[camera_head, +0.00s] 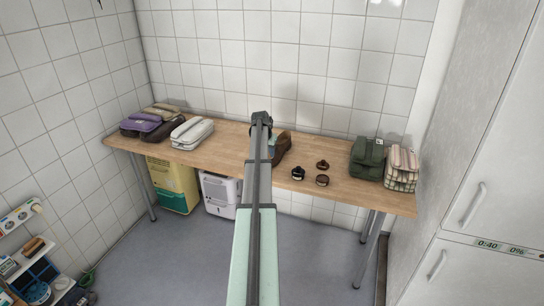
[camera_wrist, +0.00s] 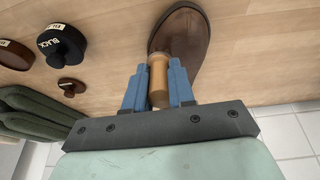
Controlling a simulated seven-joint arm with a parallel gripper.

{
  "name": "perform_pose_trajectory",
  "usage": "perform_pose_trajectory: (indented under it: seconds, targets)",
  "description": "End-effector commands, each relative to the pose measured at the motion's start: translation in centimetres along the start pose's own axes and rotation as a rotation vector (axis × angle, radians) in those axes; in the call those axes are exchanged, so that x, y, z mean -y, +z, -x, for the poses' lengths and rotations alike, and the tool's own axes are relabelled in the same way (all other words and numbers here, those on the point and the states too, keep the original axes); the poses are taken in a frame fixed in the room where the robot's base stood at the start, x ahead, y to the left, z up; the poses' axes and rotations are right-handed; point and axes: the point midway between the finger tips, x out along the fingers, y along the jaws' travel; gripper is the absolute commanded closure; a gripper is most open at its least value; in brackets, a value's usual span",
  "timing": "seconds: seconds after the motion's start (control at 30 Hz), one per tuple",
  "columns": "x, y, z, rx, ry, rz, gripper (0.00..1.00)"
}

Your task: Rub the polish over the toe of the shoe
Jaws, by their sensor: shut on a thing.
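The brown leather shoe (camera_wrist: 184,42) lies on the wooden table, its rounded toe between and beyond my fingertips in the wrist view. It also shows in the head view (camera_head: 284,147), partly hidden behind my arm. My gripper (camera_wrist: 158,75) has blue fingers shut on a tan cylindrical applicator (camera_wrist: 158,86) with a pale band at its far end. That end overlaps the shoe in the wrist view; I cannot tell whether it touches. A black round tin (camera_wrist: 62,45) marked BLACK and a brown tin (camera_wrist: 14,55) sit left of the shoe.
A small dark-red knobbed piece (camera_head: 322,165) sits near the tins. A green bag (camera_head: 367,158) and a checked bag (camera_head: 402,167) stand at the table's right end. A pale bag (camera_head: 192,132) and a purple bag (camera_head: 141,122) lie at the left.

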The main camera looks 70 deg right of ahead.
Motion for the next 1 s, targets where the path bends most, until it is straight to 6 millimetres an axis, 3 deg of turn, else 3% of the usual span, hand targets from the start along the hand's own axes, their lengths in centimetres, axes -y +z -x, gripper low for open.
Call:
perform_pose_trajectory:
  seconds: [0.07, 0.6, 1.0]
  targets:
    - [-0.1, -0.8, 2.1, -0.004, -0.001, -0.001, 1.00]
    - [-0.3, -2.4, 6.5, -0.002, 0.000, -0.001, 1.00]
    - [-0.3, -2.6, 7.2, -0.001, 0.001, 0.000, 1.00]
